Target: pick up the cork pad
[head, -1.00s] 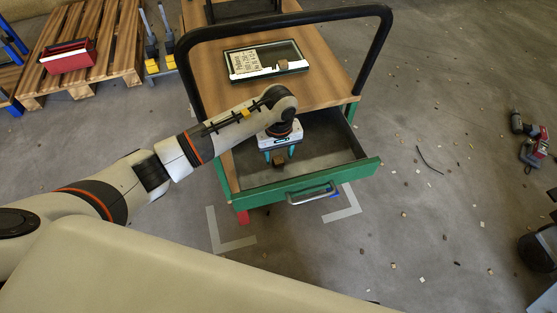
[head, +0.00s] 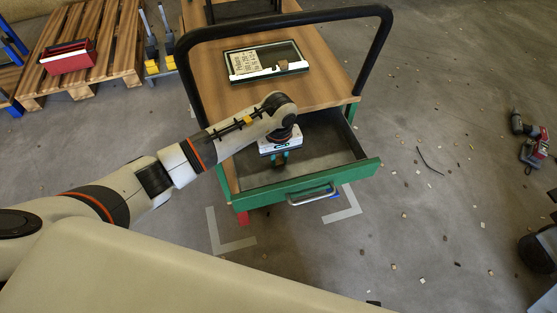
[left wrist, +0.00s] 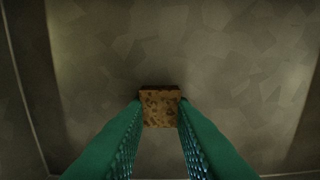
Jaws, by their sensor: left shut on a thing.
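The cork pad (left wrist: 160,106) is a small brown speckled block between the two green fingers of my left gripper (left wrist: 160,112) in the left wrist view. The fingers press on its left and right sides, so the gripper is shut on it. In the head view my left gripper (head: 280,158) is inside the open drawer (head: 330,155), near its left side, and the pad shows only as a dark brown spot under it. I cannot tell whether the pad touches the drawer floor. My right gripper is not in view.
The green drawer front (head: 350,180) with a metal handle (head: 312,194) faces the near side. A wooden tabletop (head: 225,95) with a black rail (head: 215,35) stands above the drawer. The rest of the drawer looks empty.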

